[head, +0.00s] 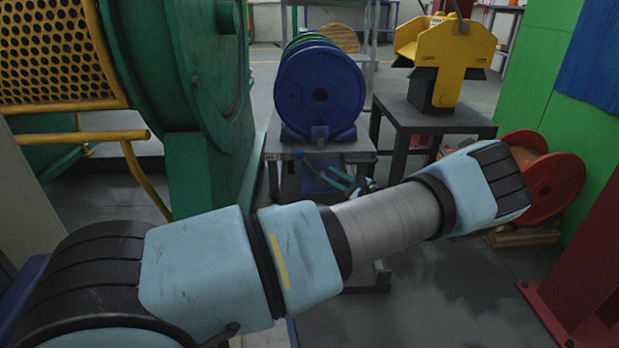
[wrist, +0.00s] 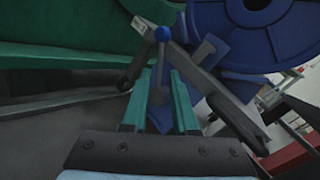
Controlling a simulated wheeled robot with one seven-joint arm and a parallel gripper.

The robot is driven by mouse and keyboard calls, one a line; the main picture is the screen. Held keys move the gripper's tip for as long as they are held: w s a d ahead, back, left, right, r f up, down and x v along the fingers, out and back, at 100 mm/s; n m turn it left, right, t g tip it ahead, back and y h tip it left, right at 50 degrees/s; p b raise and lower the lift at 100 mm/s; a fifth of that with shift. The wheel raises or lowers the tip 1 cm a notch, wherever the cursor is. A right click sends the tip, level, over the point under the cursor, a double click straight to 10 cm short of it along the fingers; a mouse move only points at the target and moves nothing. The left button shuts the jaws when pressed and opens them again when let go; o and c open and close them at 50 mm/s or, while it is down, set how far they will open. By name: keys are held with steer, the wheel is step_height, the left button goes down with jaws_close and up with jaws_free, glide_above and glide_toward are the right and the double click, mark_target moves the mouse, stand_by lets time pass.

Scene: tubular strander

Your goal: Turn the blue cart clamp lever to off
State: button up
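The blue cart (head: 325,178) stands in the middle of the head view and carries a large blue spool (head: 320,95). Its clamp lever (head: 299,154) has a blue ball knob and sticks out to the left at the cart's near edge. In the wrist view the knob (wrist: 162,33) is just beyond my fingertips, with its dark rod running down in line with the gap between them. My gripper (wrist: 161,78) has two green fingers, apart and not closed on the lever. I cannot tell whether they touch it. In the head view my gripper (head: 334,176) is partly hidden behind my arm.
A green machine housing (head: 200,110) stands close at the cart's left. A red post (head: 590,250) is at the far right. Bare floor shows at the lower right.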

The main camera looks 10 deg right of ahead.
mark_target(308, 163)
steer(key=b+x, duration=0.3)
steer(key=x, duration=0.6)
steer(key=shift+d+f+b, duration=0.15)
steer(key=shift+f+b, duration=0.05)
steer(key=shift+b, duration=0.15)
steer(key=shift+x, duration=0.85)
steer(key=shift+r, duration=0.15)
jaws_close()
